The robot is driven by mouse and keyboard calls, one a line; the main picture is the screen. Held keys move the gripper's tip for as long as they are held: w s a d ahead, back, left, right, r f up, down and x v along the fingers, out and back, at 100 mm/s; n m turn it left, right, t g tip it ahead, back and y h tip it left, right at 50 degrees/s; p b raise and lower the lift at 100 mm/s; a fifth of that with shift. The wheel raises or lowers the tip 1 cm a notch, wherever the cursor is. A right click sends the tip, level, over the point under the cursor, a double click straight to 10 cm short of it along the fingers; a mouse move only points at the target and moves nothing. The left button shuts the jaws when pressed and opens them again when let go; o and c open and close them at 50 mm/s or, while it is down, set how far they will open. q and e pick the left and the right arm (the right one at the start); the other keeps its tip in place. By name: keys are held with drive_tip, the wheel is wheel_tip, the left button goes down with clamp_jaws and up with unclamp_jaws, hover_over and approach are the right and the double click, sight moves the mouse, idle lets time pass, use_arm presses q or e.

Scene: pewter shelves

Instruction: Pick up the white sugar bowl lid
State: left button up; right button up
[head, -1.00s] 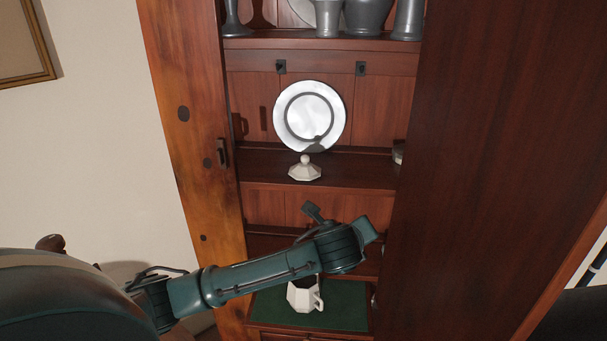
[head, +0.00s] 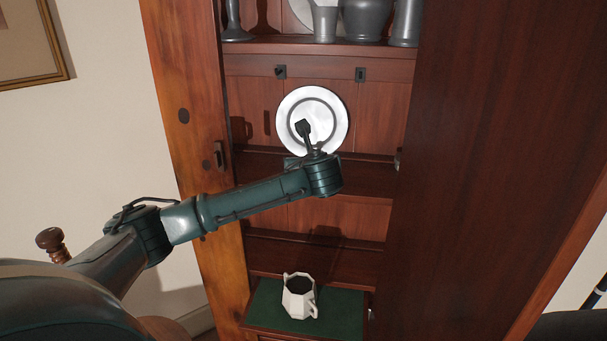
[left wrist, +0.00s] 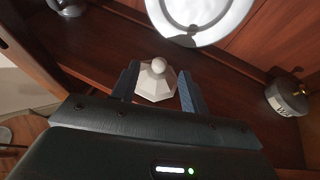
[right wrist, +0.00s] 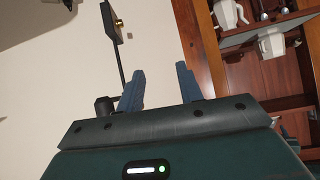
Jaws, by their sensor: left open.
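The white sugar bowl lid (left wrist: 157,84) is pale and faceted with a round knob. In the left wrist view it sits on the dark wooden shelf. My left gripper (left wrist: 157,74) is open, with one finger to each side of the lid; I cannot tell whether they touch it. In the head view my left arm hides the lid. The white faceted sugar bowl (head: 298,298), with handles, stands upright on the green mat (head: 262,306) below. My right gripper (right wrist: 161,78) is open with nothing between its fingers, away from the shelf.
A white-and-grey plate (head: 332,104) stands upright behind the lid (left wrist: 145,95). A round metal container (left wrist: 287,98) is to the right on the shelf. Grey pewter vessels (head: 366,18) line the shelf above. Wooden cabinet sides (head: 490,150) bound the space.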

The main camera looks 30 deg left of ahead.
use_arm(q)
drive_tip(key=shift+p+x, duration=0.4)
drive_tip(key=shift+x, duration=2.25)
drive_tip(key=shift+d+f, duration=0.1)
drive_tip(key=shift+f, duration=0.05)
drive_tip(key=shift+c, duration=0.4)
clamp_jaws()
